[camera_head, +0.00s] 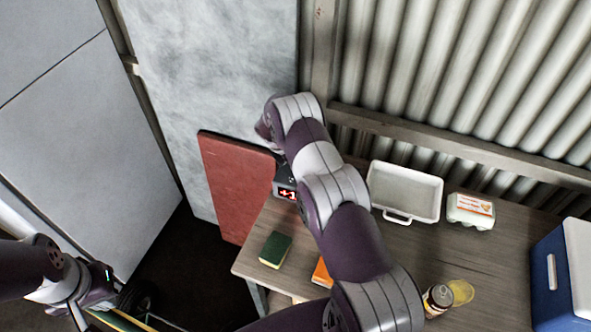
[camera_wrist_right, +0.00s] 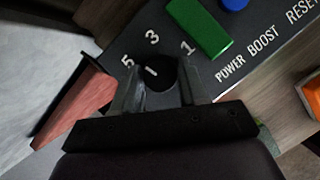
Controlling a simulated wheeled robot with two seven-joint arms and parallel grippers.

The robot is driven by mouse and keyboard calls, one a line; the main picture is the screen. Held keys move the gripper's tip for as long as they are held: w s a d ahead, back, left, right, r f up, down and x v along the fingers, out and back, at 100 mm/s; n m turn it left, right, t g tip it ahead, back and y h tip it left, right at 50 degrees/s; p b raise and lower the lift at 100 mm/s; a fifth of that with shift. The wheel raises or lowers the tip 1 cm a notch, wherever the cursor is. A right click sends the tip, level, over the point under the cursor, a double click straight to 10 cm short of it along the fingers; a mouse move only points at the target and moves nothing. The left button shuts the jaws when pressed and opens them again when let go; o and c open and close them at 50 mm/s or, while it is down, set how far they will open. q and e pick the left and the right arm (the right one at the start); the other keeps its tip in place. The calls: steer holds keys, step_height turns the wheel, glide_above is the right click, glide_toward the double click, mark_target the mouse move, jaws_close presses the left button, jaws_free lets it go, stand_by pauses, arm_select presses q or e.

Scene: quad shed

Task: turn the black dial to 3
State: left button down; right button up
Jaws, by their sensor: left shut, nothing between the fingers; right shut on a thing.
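The black dial (camera_wrist_right: 160,75) is on a dark panel (camera_wrist_right: 130,25) in the right wrist view. White numbers 5, 3 and 1 curve around it. A short white mark shows on the dial's left part, on the side of the 5 and 3; its exact reading is unclear. My right gripper (camera_wrist_right: 159,88) has a finger on each side of the dial and is shut on it. In the head view the panel's box (camera_head: 283,183) shows a red "+1" display, partly behind my right arm; the dial is hidden there. My left gripper (camera_head: 100,299) is low at the left, shut and empty.
Beside the dial are a green switch (camera_wrist_right: 199,27) and a blue button (camera_wrist_right: 234,3). A red board (camera_head: 236,185) stands left of the box.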

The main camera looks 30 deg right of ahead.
steer(key=shift+m, duration=0.3)
steer(key=shift+r, duration=0.15)
steer(key=o, duration=1)
arm_select(q)
steer(key=shift+f, duration=0.45)
steer(key=shift+f+b, duration=1.5)
arm_select(e)
steer(key=shift+v, duration=6.35)
